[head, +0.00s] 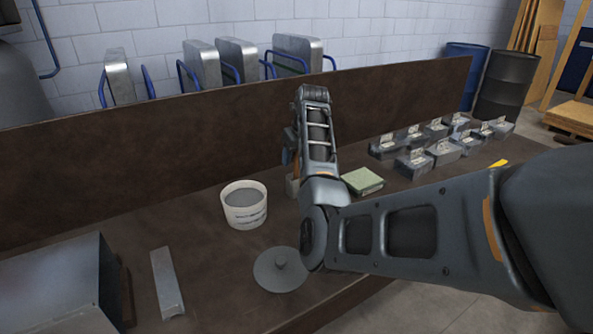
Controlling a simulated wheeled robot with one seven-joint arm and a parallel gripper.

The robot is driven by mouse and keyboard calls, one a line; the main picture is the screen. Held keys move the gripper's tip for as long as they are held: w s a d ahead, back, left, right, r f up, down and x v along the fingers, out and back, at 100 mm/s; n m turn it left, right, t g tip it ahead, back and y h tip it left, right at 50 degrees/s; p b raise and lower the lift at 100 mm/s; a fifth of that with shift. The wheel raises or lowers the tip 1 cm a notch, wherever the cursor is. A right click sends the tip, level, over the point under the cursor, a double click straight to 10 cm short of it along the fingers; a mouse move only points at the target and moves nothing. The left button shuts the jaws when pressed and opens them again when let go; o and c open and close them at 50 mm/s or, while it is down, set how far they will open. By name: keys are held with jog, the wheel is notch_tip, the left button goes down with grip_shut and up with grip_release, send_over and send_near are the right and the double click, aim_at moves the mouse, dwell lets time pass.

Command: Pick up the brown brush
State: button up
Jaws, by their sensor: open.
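My forearm rises across the middle of the head view and hides most of my gripper (291,140). Only a dark edge of the gripper shows to the left of the forearm, above the workbench (205,275); its fingertips are hidden. I see nothing held in it. I cannot tell whether the brown piece is the brown brush. No whole brush can be made out.
A white bucket (244,214) and a round grey lid (281,271) stand left of my arm. A metal bar (166,284) and sheet-metal box (55,285) are at left. A green box (362,181) and several grey boxes (445,152) are at right. A brown back panel (150,157) borders the bench.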

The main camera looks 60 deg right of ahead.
jog(key=shift+f, duration=0.1)
jog(key=shift+c, duration=0.3)
grip_shut()
